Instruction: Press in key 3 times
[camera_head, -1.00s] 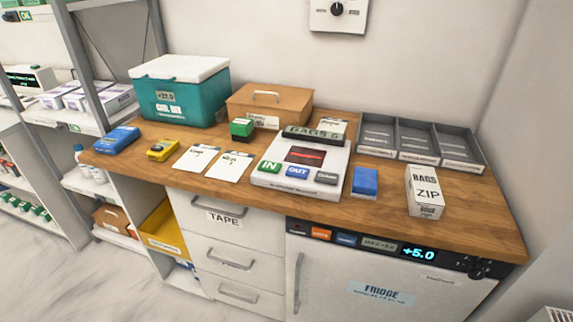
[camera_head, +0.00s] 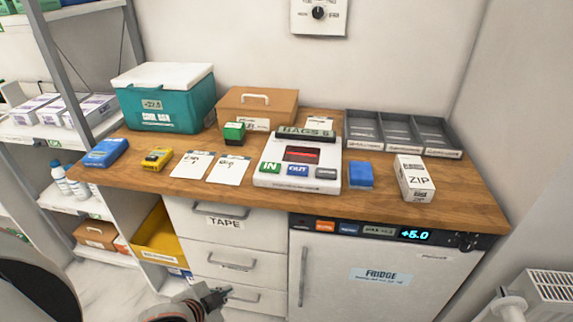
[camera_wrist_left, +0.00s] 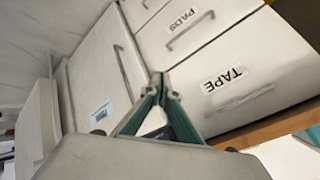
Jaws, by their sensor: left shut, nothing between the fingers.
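The white device (camera_head: 298,178) on the wooden counter carries a green IN key (camera_head: 270,168), a blue OUT key (camera_head: 298,170), a grey key (camera_head: 326,173) and a dark display with red marks (camera_head: 301,154). My left gripper (camera_head: 222,293) is low in front of the drawers, below the counter's front edge and well apart from the keys. In the left wrist view its green-sided fingers (camera_wrist_left: 158,80) meet at the tips, shut and empty, with the TAPE drawer (camera_wrist_left: 235,92) behind. My right gripper is out of view.
The counter (camera_head: 390,207) holds a teal cool box (camera_head: 165,107), a brown box (camera_head: 256,106), cards, a blue block (camera_head: 360,175), a ZIP box (camera_head: 414,178) and grey trays (camera_head: 400,132). A fridge (camera_head: 380,270) stands below right. A radiator (camera_head: 530,305) is at far right.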

